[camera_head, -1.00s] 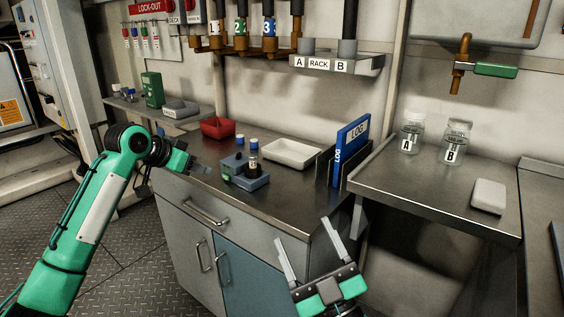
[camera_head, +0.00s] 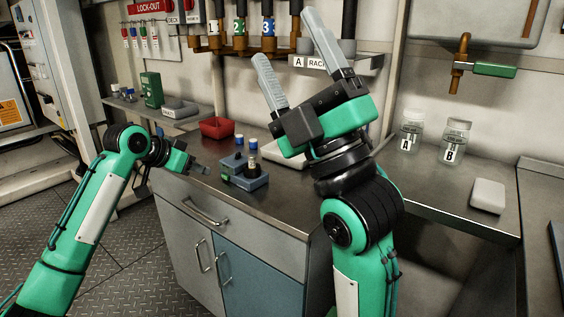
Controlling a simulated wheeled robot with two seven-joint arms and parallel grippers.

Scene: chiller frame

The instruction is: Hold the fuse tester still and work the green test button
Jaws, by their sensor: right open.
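A green box-shaped device (camera_head: 152,90) stands on the back-left shelf; it is too small to tell whether this is the fuse tester or to make out a green button. My right gripper (camera_head: 291,52) is open and empty, raised in front of the rack, fingers pointing up.
A red bin (camera_head: 216,128) and a white tray (camera_head: 284,157), partly hidden by my right arm, are on the counter. Jars A (camera_head: 410,138) and B (camera_head: 455,145) and a white block (camera_head: 488,194) stand on the right counter. Hoses and the rack (camera_head: 372,60) hang above.

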